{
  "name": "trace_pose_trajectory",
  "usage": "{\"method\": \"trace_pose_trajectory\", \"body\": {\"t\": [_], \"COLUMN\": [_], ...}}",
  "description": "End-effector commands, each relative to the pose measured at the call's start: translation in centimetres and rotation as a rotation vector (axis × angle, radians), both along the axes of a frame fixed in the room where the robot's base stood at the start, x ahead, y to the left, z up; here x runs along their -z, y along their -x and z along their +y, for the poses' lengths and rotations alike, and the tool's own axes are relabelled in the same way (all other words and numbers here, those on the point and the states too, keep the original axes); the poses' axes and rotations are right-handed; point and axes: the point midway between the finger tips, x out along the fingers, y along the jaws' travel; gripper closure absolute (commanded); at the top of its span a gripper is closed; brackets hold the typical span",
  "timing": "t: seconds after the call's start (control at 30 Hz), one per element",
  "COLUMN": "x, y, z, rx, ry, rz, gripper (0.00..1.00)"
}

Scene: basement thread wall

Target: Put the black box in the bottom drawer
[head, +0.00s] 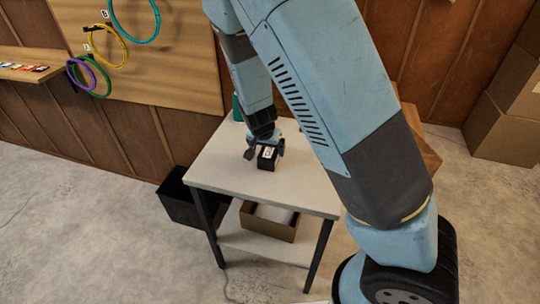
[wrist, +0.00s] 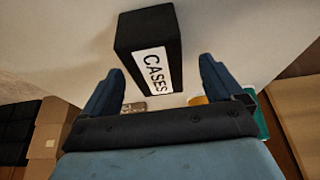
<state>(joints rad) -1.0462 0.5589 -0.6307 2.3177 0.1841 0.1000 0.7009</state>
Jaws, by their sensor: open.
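The black box (head: 267,163) stands on the light-topped table (head: 225,160), below my gripper (head: 266,150). In the wrist view the black box (wrist: 140,28) has a white label reading "CASES". My gripper (wrist: 160,75) is open in that view, one finger on each side of the box's lower end in the picture. The box is not clamped. Whether a finger touches it, I cannot tell. I can make out no drawer in either view; my arm hides part of the area right of the table.
A teal object (head: 237,108) stands at the table's back edge. An open brown box (head: 268,228) sits on the lower shelf, and a black bin (head: 181,205) stands left of the table. Cardboard boxes (head: 503,130) are at the far right.

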Motion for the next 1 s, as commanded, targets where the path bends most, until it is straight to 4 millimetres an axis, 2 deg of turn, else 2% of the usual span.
{"method": "trace_pose_trajectory", "body": {"t": [0.47, 1.0], "x": [3.8, 4.1], "y": [-1.9, -2.0], "z": [-1.2, -1.2], "rx": [0.001, 0.001], "ry": [0.001, 0.000], "rz": [0.000, 0.000], "gripper": [0.06, 0.06]}}
